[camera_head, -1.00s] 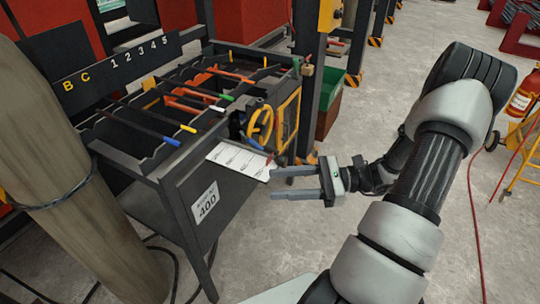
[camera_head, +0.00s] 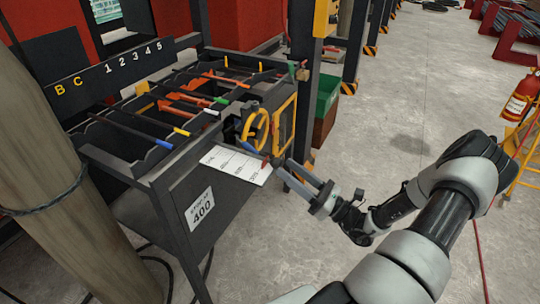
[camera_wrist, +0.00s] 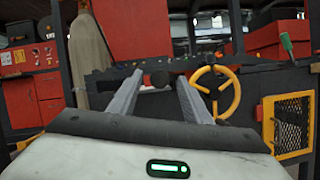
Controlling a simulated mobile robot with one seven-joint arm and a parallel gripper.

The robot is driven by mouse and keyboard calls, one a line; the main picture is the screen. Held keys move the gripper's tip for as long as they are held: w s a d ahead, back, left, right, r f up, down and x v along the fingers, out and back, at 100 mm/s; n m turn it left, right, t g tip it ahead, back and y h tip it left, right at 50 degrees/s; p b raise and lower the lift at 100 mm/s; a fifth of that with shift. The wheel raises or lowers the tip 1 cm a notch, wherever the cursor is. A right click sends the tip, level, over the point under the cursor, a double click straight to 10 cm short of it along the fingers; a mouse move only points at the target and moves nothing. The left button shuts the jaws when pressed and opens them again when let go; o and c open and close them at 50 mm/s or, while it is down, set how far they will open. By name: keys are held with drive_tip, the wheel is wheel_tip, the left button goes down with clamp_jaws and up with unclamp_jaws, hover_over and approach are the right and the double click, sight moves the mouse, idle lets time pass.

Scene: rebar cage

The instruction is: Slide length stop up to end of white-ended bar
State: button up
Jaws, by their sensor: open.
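The white-ended bar (camera_head: 212,111) lies in the black rack among bars with blue, yellow, green and red ends; its white tip points towards the rack's right side. My gripper (camera_head: 288,168) is open and empty, just off the rack's right front corner, with its fingers pointing towards the rack. In the wrist view, a dark round knob (camera_wrist: 160,79) shows between the fingertips, with a small white patch beside it. I cannot tell whether this knob belongs to the length stop. No length stop can be made out for certain in the head view.
A yellow handwheel (camera_head: 255,130) and yellow mesh panel (camera_head: 285,127) are on the rack's right side, near my gripper. A white printed sheet (camera_head: 236,164) is at the front edge. A thick brown column (camera_head: 40,180) stands at left.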

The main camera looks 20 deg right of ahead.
sight(274, 159)
drive_tip(key=x, duration=0.7)
drive_tip(key=shift+w+a+r, duration=0.15)
drive_tip(key=shift+w+a, duration=0.05)
drive_tip(key=shift+w, duration=0.1)
clamp_jaws()
